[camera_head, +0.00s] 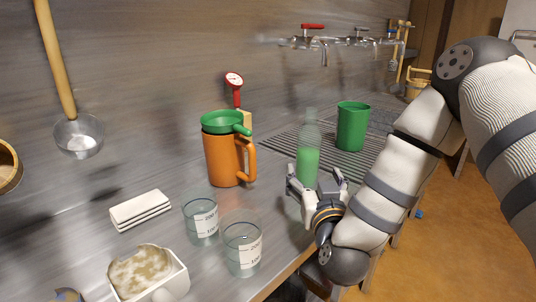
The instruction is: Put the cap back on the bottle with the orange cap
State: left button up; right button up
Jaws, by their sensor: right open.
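A clear bottle (308,160) with green liquid and a narrow neck stands upright near the front edge of the counter. I see no orange cap on it, and no loose orange cap can be made out. My right gripper (315,183) is open and low in front of the bottle, its two fingers on either side of the bottle's lower part in the picture. I cannot tell whether they touch it. The bottle's base is partly hidden by the gripper. My left gripper is not in view.
An orange jug (224,160) with a green funnel-like top (222,122) stands left of the bottle. A green cup (352,126) stands behind right. Two glass beakers (201,222) (243,248), a white stack (141,209) and a white dish (176,276) occupy the left front. A ladle (79,140) hangs left.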

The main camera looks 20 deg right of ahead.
aim_at(310, 157)
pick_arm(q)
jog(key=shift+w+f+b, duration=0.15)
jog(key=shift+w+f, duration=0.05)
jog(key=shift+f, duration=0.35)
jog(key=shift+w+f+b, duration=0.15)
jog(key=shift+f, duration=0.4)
pick_arm(e)
jog(key=x, duration=0.6)
jog(key=shift+f, duration=0.15)
jog(key=shift+w+d, duration=0.15)
jog(key=shift+w, duration=0.2)
jog(key=x, duration=0.4)
jog(key=shift+d, duration=0.45)
jog(key=shift+w+d+b, duration=0.15)
jog(key=shift+w+b, duration=0.15)
jog(key=shift+w, duration=0.1)
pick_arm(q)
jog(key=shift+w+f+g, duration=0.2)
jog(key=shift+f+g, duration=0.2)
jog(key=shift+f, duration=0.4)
pick_arm(e)
jog(key=shift+r, duration=0.25)
jog(key=c, duration=1.6)
